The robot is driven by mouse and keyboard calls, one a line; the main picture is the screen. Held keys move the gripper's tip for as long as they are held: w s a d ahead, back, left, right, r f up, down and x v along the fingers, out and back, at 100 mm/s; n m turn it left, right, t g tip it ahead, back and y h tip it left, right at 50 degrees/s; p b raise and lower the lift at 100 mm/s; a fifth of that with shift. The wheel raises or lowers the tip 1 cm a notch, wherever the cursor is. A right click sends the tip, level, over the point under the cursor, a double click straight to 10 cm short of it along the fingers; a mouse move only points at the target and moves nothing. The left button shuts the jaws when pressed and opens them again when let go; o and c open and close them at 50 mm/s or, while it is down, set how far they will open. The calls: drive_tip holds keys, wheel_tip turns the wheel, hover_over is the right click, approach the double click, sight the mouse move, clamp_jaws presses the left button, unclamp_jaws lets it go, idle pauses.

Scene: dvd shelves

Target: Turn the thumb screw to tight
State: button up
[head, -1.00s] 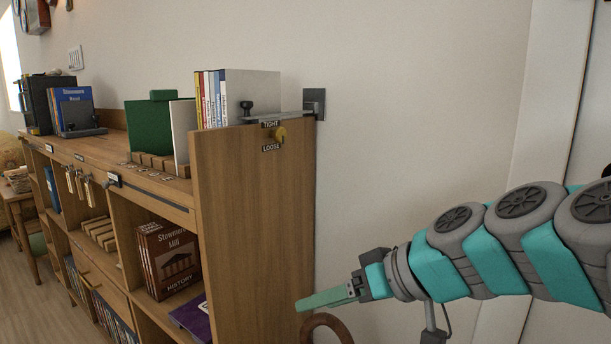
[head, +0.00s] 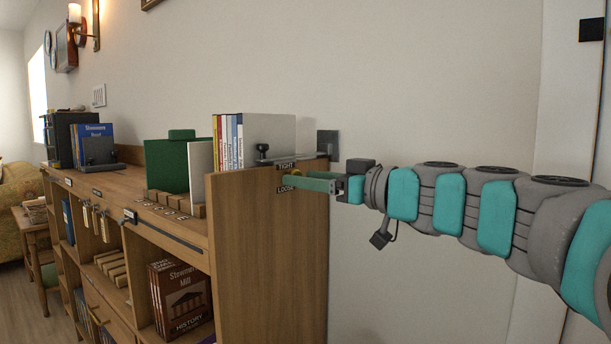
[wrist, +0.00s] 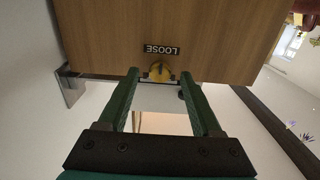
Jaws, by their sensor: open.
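In the head view the "TIGHT" label (head: 286,166) is above the screw and the "LOOSE" label (head: 285,189) below. My gripper (wrist: 160,74) is open, its two green fingertips on either side of the screw with gaps visible. In the head view the gripper (head: 290,180) reaches in from the right, and its fingers mostly hide the screw.
A metal bracket (head: 327,144) fixes the shelf to the wall. A black knob (head: 262,148) stands on the shelf top near upright cases (head: 228,142). A green divider (head: 167,165) stands farther left.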

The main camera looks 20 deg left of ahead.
drive_tip(key=shift+w+a, duration=0.15)
drive_tip(key=shift+a, duration=0.3)
clamp_jaws()
idle(0.3)
